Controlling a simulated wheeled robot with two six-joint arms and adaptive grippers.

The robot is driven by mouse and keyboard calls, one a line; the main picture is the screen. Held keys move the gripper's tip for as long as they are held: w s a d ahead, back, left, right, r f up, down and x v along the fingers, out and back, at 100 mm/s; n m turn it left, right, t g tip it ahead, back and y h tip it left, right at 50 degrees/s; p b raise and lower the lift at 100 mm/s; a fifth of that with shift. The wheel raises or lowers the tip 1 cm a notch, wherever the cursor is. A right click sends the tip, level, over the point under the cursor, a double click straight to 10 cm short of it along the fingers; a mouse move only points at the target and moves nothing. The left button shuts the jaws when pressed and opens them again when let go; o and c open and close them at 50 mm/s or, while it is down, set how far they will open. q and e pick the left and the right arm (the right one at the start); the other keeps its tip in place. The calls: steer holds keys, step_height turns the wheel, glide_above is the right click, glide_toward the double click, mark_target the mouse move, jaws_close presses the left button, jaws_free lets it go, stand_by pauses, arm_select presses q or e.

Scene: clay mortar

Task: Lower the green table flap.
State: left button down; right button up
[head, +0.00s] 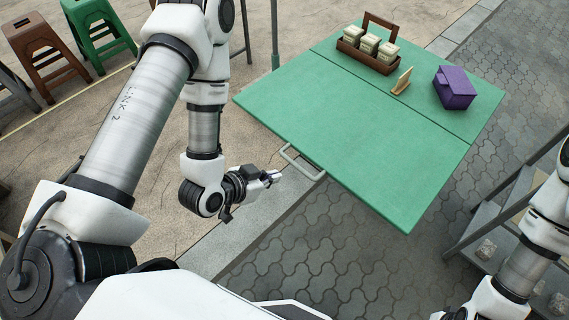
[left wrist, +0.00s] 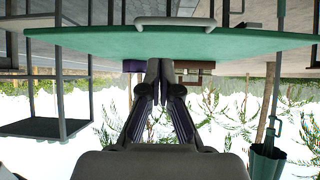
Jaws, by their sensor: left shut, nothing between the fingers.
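The green table flap (head: 345,140) is the near part of a green tabletop in the head view, and it lies level with the far part across a dark seam. A pale bar handle (head: 300,163) is fixed at its near edge. My left gripper (head: 273,177) is shut and empty, just left of the handle and apart from it. In the left wrist view the green flap (left wrist: 100,44) shows edge-on with its handle (left wrist: 175,23), and my shut fingers (left wrist: 160,72) overlap the view below it.
Stools (head: 97,32) stand at the upper left. A grey shelf (head: 490,225) stands at the right. The flap's top is clear.

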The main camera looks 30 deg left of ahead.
arm_select(q)
steer(key=a+b+x, duration=0.1)
steer(key=a+x, duration=0.1)
steer(key=x, duration=1)
steer(key=shift+w+n+t, duration=0.3)
steer(key=shift+w+t, duration=0.1)
